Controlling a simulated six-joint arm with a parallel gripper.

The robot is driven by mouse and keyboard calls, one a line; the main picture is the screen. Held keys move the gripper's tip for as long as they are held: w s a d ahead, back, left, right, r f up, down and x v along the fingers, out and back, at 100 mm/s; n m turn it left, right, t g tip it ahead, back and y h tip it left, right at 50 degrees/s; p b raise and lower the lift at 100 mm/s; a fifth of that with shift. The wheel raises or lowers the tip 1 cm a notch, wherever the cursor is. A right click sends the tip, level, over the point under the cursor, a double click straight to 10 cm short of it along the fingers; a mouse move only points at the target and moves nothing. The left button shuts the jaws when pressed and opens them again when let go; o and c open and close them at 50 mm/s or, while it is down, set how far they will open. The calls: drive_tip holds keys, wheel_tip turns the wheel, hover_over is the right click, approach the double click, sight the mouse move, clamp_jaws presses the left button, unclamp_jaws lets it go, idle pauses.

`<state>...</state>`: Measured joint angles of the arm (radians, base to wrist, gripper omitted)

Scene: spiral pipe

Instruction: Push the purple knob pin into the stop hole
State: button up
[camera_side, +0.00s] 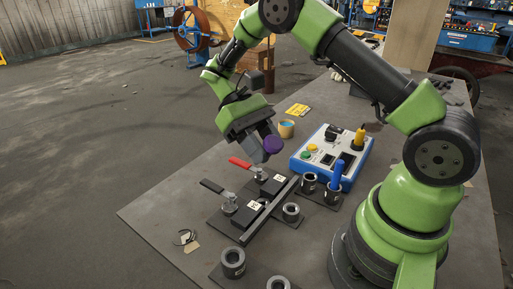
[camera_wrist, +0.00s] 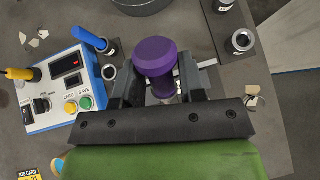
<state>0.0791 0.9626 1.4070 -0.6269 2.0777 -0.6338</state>
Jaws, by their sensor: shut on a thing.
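The purple knob pin (camera_side: 273,144) is held between the jaws of my gripper (camera_side: 261,147), above the dark fixture on the table. In the wrist view the round purple knob (camera_wrist: 155,55) stands out between the two dark fingers of my gripper (camera_wrist: 162,76), with a metal shank partly visible below it. Its tip is hidden. Several dark ring-shaped sockets stand on the table, including one beside the dark bar (camera_side: 291,212) and one at the front (camera_side: 233,262). I cannot tell which opening is the stop hole.
A blue-and-white control box (camera_side: 330,158) and a blue-handled pin (camera_side: 338,174) stand right of the gripper. A red-handled clamp (camera_side: 240,163) and a dark-handled clamp (camera_side: 212,186) are on the fixture's left.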

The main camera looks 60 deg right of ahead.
drive_tip(key=f+m+t+y, duration=0.1)
drive_tip(key=m+t+y, duration=0.2)
drive_tip(key=m+y, duration=0.2)
drive_tip(key=d+f+m+t+y, duration=0.1)
drive_tip(key=m+t+y, duration=0.3)
drive_tip(key=m+y, duration=0.1)
drive_tip(key=w+d+f+m+t+y, duration=0.1)
drive_tip(key=f+m+t+y, duration=0.1)
drive_tip(key=m+y, duration=0.3)
drive_tip(key=shift+d+m+t+y, duration=0.1)
drive_tip(key=shift+m+t+y, duration=0.2)
drive_tip(key=shift+m+t, duration=0.3)
drive_tip(key=shift+f, duration=2.9)
drive_tip(key=shift+d+f, duration=0.1)
drive_tip(key=shift+f, duration=0.35)
drive_tip(key=shift+s, duration=0.35)
